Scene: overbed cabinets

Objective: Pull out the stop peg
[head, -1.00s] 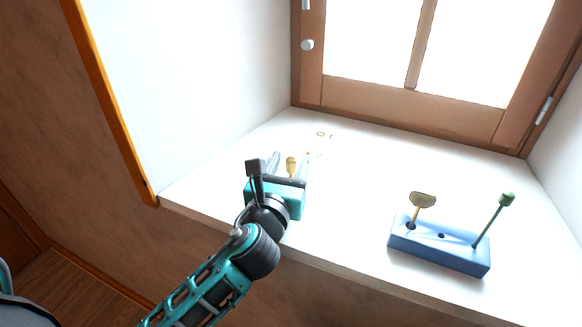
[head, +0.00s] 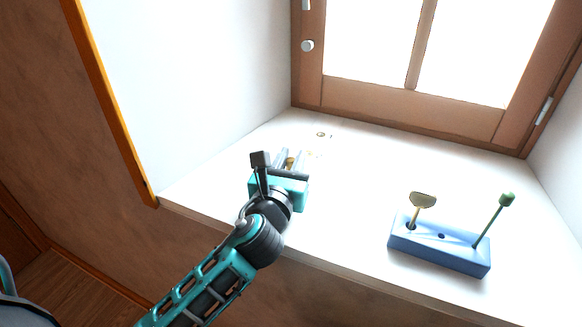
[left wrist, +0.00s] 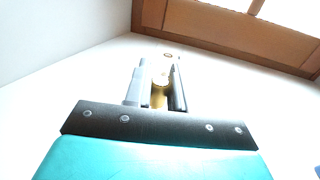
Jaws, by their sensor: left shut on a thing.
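The stop peg is a small yellow-gold peg with a rounded head (left wrist: 160,86), seen in the left wrist view between my fingers. In the head view its top (head: 290,161) shows just past the gripper body. My left gripper (head: 290,160) is over the white sill, its fingers pointing toward the window. In the left wrist view the left gripper (left wrist: 156,90) is shut on the peg, with a finger on each side. The peg's lower end is hidden by the gripper. My right gripper is not in view.
A blue block (head: 440,250) stands at the sill's right, holding a gold-headed tool (head: 423,200) and a green-tipped rod (head: 493,220). A small ring-like spot (head: 321,134) lies on the sill (head: 350,190) behind the gripper. A brown-framed window (head: 410,96) closes the back. A white wall rises at left.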

